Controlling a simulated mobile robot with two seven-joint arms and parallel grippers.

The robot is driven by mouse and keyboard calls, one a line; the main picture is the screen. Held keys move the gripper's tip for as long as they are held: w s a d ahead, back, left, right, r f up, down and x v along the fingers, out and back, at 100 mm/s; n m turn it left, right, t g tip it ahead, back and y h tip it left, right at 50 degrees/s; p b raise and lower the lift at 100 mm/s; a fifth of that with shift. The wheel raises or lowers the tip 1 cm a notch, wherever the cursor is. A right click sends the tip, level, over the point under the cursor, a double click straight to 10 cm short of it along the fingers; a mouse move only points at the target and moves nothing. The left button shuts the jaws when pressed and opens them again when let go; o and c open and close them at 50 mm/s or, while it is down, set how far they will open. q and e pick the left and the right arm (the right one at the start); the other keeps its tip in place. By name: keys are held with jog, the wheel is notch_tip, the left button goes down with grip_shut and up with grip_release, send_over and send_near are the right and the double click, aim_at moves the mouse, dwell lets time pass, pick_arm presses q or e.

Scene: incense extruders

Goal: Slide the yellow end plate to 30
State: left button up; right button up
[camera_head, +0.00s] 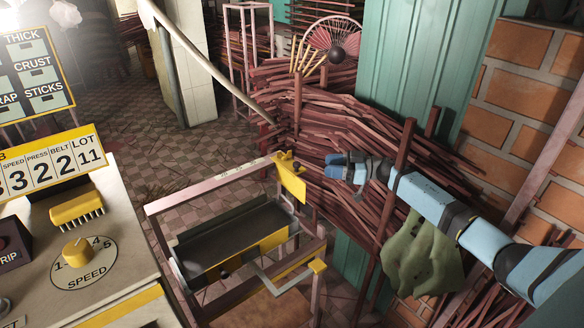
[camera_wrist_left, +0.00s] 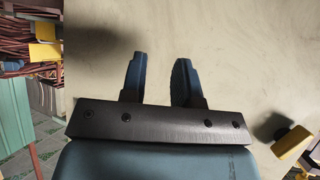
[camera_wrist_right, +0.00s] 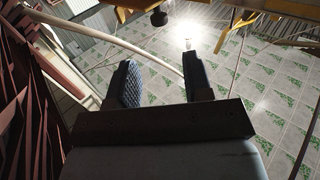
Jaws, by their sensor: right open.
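The yellow end plate (camera_head: 290,179) stands at the right end of a pinkish rail (camera_head: 200,187) along the back of a metal frame. Small marks on the rail are too small to read. My right gripper (camera_head: 333,167) is open and empty, a little right of the plate and apart from it. In the right wrist view its fingers (camera_wrist_right: 160,65) are spread with nothing between them. My left gripper (camera_wrist_left: 159,66) is outside the head view; its fingers are apart and empty over a pale beige surface in its wrist view.
A dark belt tray (camera_head: 232,238) with a yellow front edge sits inside the frame. Bundles of reddish sticks (camera_head: 345,130) lie behind my right gripper. A console with a speed knob (camera_head: 76,252) stands at left. A green cloth (camera_head: 420,262) hangs below my right arm.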

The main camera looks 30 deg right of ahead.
aim_at(296, 164)
jog(key=b+x, duration=0.3)
jog(key=x, duration=0.6)
jog(key=shift+w+a+f, duration=0.15)
jog(key=shift+w+a, duration=0.35)
jog(key=shift+a, duration=0.1)
pick_arm(q)
jog(key=shift+w+d+f+t, duration=0.2)
jog(key=shift+w+f+t, duration=0.1)
jog(key=shift+f, duration=0.05)
